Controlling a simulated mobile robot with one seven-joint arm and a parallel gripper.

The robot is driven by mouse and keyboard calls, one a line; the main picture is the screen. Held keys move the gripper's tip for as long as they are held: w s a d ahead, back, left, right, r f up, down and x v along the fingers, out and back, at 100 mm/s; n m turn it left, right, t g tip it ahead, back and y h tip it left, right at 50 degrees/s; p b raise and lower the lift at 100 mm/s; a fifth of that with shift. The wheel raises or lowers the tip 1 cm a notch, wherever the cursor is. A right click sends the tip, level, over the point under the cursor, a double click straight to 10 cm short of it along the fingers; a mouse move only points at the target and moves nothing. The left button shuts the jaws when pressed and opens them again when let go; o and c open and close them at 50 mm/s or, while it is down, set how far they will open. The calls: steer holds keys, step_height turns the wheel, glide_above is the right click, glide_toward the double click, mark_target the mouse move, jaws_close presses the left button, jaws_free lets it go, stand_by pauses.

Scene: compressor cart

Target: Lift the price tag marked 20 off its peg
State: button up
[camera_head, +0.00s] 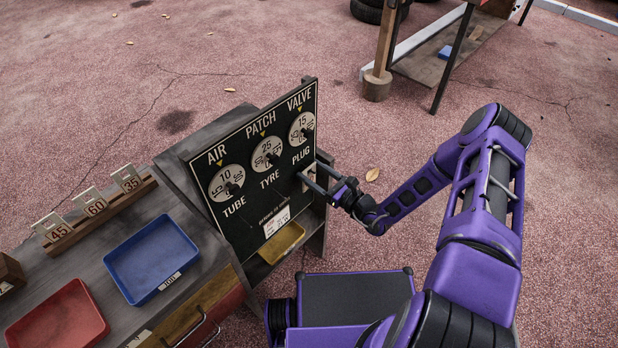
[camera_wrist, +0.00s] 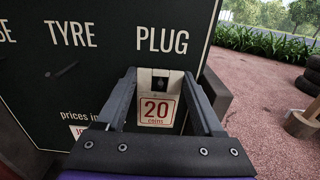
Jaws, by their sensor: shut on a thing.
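The price tag marked 20 coins (camera_wrist: 157,110) is white with a red frame and hangs upright under the word PLUG on the black board (camera_wrist: 45,90). A dark peg end (camera_wrist: 158,82) shows at the hole near its top. My gripper (camera_wrist: 160,76) is shut on the tag, with one finger at each side. In the head view the tag (camera_head: 308,174) is small and partly covered, and my gripper (camera_head: 310,173) reaches it from the right. Whether the tag still sits fully on the peg I cannot tell.
Three dials, including the right one (camera_head: 302,128), sit on the board. Another white card (camera_head: 276,221) is lower down, above a yellow tray (camera_head: 283,243). A blue tray (camera_head: 151,258), a red tray (camera_head: 58,318) and a rack of tags (camera_head: 100,213) occupy the left bench. Open ground lies right.

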steer(key=c, duration=0.4)
steer(key=shift+r, duration=0.1)
steer(key=shift+r, duration=0.6)
steer(key=shift+s+d+r, duration=0.15)
steer(key=shift+d, duration=0.05)
steer(key=p+v, duration=0.1)
steer(key=v, duration=1.6)
steer(key=shift+s+d, duration=0.2)
